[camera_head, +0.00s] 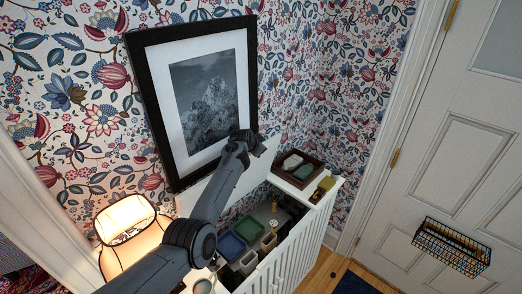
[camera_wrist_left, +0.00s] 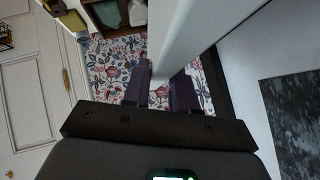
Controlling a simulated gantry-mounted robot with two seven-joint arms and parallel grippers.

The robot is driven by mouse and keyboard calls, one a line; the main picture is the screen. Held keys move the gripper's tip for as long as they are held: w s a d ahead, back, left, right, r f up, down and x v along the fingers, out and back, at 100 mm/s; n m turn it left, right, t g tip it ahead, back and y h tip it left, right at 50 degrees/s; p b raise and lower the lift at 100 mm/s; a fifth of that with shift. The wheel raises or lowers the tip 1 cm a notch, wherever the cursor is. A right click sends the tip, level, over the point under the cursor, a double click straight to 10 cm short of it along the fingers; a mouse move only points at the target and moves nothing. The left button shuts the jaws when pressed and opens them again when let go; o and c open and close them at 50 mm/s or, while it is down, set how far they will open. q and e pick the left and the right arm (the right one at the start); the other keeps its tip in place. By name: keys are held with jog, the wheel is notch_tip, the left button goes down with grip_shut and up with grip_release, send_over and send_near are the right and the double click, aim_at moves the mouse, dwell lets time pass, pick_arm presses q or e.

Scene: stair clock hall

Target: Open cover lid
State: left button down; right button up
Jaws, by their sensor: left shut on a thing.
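The white cover lid (camera_head: 258,172) of the cabinet stands raised toward the wall, below the framed picture. Its white edge also shows in the left wrist view (camera_wrist_left: 190,35), running down between the fingers. My left gripper (camera_wrist_left: 160,88) is shut on this edge. In the head view, my left arm reaches across the cabinet, and the wrist is at the lid's upper part; the arm hides much of the lid. The cabinet's compartment (camera_head: 266,216) is exposed, with a blue bin (camera_head: 231,247) and a green bin (camera_head: 249,229) inside. My right gripper is in neither view.
A brown tray (camera_head: 317,179) with pale and green items sits at the cabinet's far end, near a yellowish block (camera_head: 326,183). A lit lamp (camera_head: 125,220) stands at left. The framed picture (camera_head: 208,100) hangs close behind the lid. A wire basket (camera_head: 451,246) is on the door.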

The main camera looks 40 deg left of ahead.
pick_arm(q)
jog(key=shift+f, duration=0.2)
jog(key=c, duration=1.3)
grip_release()
jog(key=shift+r, duration=0.2)
jog(key=shift+v, duration=0.85)
jog(key=shift+b+v, duration=0.7)
jog(key=shift+v, duration=3.75)
jog(key=shift+s+f, duration=0.15)
